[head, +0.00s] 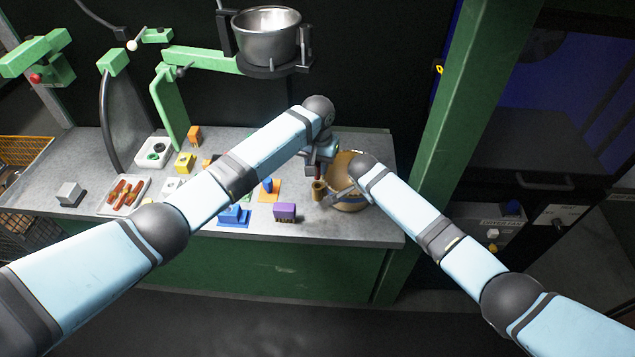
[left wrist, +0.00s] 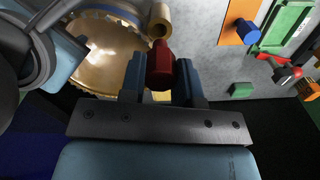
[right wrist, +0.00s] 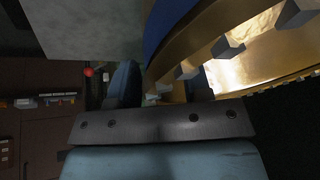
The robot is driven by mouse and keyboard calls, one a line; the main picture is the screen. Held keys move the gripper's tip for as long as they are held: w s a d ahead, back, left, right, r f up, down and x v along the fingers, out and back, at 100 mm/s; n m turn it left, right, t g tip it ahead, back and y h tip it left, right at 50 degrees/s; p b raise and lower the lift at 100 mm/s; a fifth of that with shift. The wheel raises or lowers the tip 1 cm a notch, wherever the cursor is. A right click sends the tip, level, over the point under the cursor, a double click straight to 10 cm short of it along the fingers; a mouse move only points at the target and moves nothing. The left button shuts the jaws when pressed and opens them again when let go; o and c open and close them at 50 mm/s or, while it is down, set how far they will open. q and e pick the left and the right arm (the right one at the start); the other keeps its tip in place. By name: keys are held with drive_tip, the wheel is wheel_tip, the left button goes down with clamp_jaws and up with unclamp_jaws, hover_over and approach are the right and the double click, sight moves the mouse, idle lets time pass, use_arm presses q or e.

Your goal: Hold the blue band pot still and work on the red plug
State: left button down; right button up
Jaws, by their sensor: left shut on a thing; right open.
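The blue band pot (head: 343,165) is a wide, gold-coloured vessel at the right end of the grey bench, partly hidden by my arms. Its toothed rim and gold inside show in the left wrist view (left wrist: 105,55), its blue band in the right wrist view (right wrist: 165,22). My left gripper (left wrist: 160,82) is shut on the red plug (left wrist: 160,62), with the plug upright between its fingers beside the pot. My right gripper (right wrist: 161,88) is open at the pot's edge, with part of the gold wall showing between its fingers; I cannot tell if they touch.
A purple block (head: 285,212), a blue block (head: 233,214) and an orange plate (head: 270,195) lie to the left. A metal bowl (head: 267,38) hangs above on a green arm. A green post (head: 452,115) rises to the right.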

drive_tip(key=v, duration=1.2)
